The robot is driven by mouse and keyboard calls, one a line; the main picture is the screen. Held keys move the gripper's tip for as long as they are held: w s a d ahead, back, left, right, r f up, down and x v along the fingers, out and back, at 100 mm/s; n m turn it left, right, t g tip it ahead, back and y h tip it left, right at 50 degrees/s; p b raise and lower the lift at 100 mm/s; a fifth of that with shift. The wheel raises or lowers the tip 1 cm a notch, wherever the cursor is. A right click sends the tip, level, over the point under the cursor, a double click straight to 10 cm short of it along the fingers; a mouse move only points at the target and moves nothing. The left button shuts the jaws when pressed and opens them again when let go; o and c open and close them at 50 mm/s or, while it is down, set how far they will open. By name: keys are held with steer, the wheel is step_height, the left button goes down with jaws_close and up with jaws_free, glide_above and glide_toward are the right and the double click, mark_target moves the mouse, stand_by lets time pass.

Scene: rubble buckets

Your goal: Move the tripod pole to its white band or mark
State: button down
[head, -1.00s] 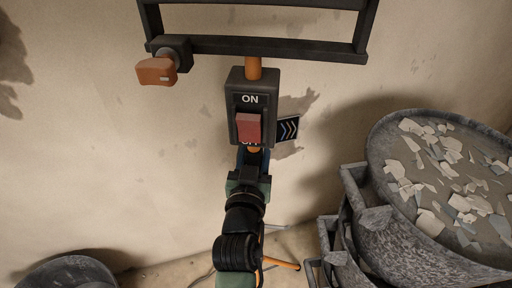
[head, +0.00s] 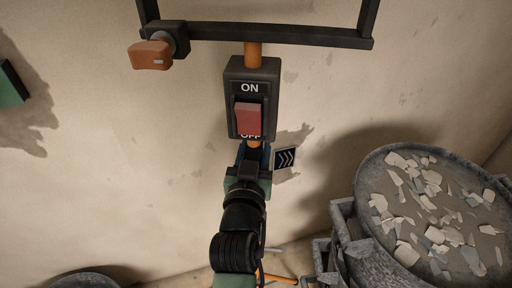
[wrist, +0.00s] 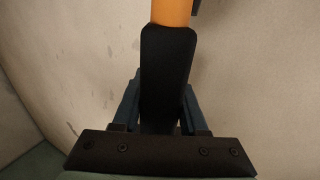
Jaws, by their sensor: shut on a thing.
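The tripod pole (head: 253,52) is orange and stands upright in the middle of the head view, with a black frame (head: 300,40) at its top. A black switch box with a red rocker (head: 248,119), marked ON and OFF, sits on it. My gripper (head: 248,160) is shut on the pole just below the box. In the wrist view its blue fingers (wrist: 160,105) press on both sides of a black sleeve (wrist: 167,65), with the orange pole (wrist: 172,12) above. An orange leg (head: 278,279) shows low down. I see no white band; my arm hides much of the lower pole.
A grey bucket of rubble (head: 364,200) stands at the right, on a stack. Another bucket rim (head: 85,277) shows at the lower left. An orange knob (head: 151,55) juts from the frame. A small arrow plate (head: 286,159) is beside the pole. A plain wall is behind.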

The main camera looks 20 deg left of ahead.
steer(key=shift+r, duration=0.3)
steer(key=shift+c, duration=2.2)
jaws_free()
steer(key=shift+f, duration=0.1)
steer(key=s+d+b, duration=0.1)
steer(key=s+d, duration=0.1)
steer(key=s, duration=1.1)
